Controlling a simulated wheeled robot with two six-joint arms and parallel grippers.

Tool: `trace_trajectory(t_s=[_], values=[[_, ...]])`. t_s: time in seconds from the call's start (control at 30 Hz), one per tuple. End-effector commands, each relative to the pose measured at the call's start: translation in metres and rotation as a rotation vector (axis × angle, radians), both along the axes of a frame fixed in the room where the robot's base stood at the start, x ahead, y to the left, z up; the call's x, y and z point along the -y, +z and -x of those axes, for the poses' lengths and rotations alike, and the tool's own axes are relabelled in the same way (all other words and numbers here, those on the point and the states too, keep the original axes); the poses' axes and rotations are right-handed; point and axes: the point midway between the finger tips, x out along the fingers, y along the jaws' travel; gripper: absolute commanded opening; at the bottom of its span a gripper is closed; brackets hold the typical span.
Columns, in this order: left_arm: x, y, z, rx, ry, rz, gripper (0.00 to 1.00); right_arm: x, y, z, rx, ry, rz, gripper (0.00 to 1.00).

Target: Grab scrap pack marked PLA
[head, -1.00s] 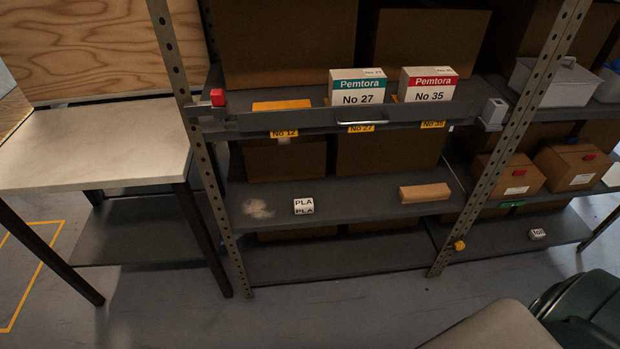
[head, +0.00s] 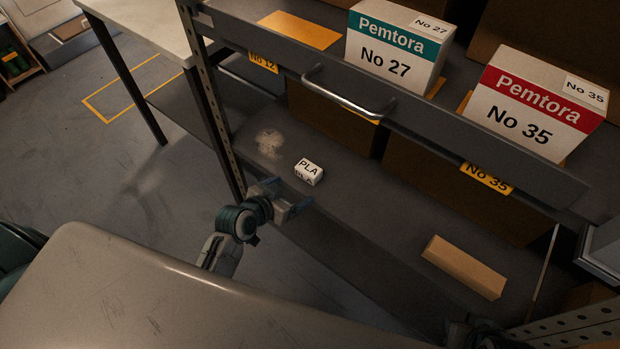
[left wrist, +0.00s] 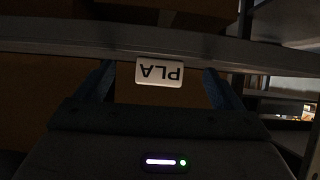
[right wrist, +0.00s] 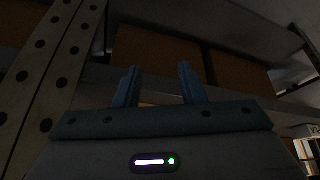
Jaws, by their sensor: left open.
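The scrap pack marked PLA (head: 308,172) is a small white block with black lettering on the lower grey shelf (head: 350,215). In the left wrist view the pack (left wrist: 160,72) appears upside down, ahead of and between my open fingers. My left gripper (head: 292,203) is open and empty at the shelf's front edge, just short of the pack. It also shows in the left wrist view (left wrist: 158,85). My right gripper (right wrist: 157,88) is open and empty, facing cardboard boxes, near a perforated rack post.
A grey rail with a metal handle (head: 345,98) crosses above the pack. White Pemtora boxes No 27 (head: 392,62) and No 35 (head: 530,105) stand behind it. A brown block (head: 463,267) lies farther right on the lower shelf. A perforated post (head: 212,110) stands left of the pack.

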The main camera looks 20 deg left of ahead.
Motion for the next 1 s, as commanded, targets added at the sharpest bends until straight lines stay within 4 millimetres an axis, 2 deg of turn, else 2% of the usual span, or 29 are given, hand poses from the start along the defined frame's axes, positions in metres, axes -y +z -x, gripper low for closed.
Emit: trace_trajectory(t_s=[0.1, 0.23, 0.5, 0.73, 1.0], values=[[0.006, 0.025, -0.010, 0.079, -0.021, 0.010, 0.89, -0.003, 0.019, 0.006, 0.019, 0.006, -0.003, 0.36], [0.011, 0.035, -0.019, 0.116, -0.031, 0.015, 0.89, -0.004, 0.029, 0.008, 0.027, 0.009, -0.006, 0.36], [0.023, 0.021, -0.055, 0.118, -0.031, 0.016, 0.89, -0.007, 0.027, 0.006, 0.052, 0.010, -0.018, 0.36], [0.028, 0.013, -0.071, 0.118, -0.032, 0.015, 0.89, -0.008, 0.026, 0.005, 0.063, 0.010, -0.024, 0.36], [0.036, -0.002, -0.105, 0.117, -0.031, 0.016, 0.89, -0.010, 0.023, 0.003, 0.085, 0.011, -0.034, 0.36]])
